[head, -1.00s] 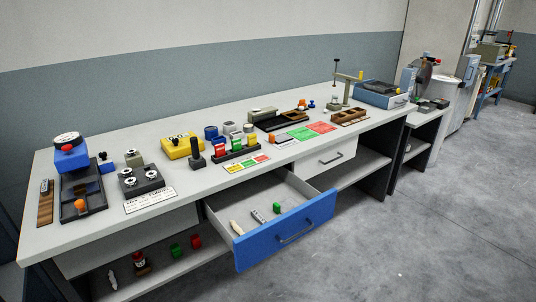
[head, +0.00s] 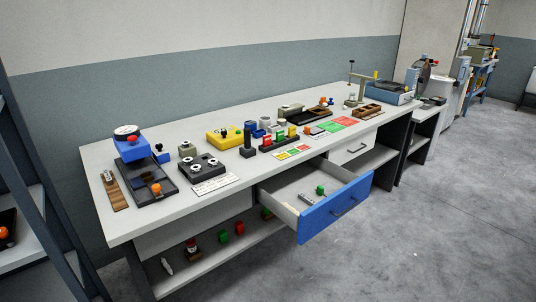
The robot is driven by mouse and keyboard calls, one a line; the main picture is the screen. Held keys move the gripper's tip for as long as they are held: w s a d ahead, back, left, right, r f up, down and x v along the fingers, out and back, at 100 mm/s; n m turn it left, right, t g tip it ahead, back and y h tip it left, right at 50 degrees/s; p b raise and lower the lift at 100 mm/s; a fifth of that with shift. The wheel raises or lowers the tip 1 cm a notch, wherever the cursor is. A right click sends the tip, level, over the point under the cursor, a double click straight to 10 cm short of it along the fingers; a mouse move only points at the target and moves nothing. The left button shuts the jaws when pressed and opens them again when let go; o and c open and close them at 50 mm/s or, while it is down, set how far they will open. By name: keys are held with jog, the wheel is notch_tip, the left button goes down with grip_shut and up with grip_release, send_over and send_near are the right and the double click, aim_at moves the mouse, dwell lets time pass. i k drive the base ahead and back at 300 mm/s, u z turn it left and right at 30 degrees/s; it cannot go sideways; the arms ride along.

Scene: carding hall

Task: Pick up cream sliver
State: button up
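A blue-fronted drawer (head: 336,207) stands open under the workbench. Inside it lie a small cream elongated piece (head: 291,210) near the left wall, a grey piece (head: 306,199) and a green piece (head: 320,189). The cream piece looks like the cream sliver, but it is small and partly cut off by the drawer's side. My gripper is not in view.
The workbench top (head: 232,198) holds a blue device on a dark tray (head: 168,187), a yellow box (head: 224,137) and several small items. Red and green blocks sit on the lower shelf. A dark rack (head: 30,225) stands at the left. The floor (head: 400,245) at right is clear.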

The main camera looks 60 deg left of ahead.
aim_at(293, 209)
jog(key=z, duration=0.05)
jog(key=k, duration=0.1)
jog(key=u, duration=1.05)
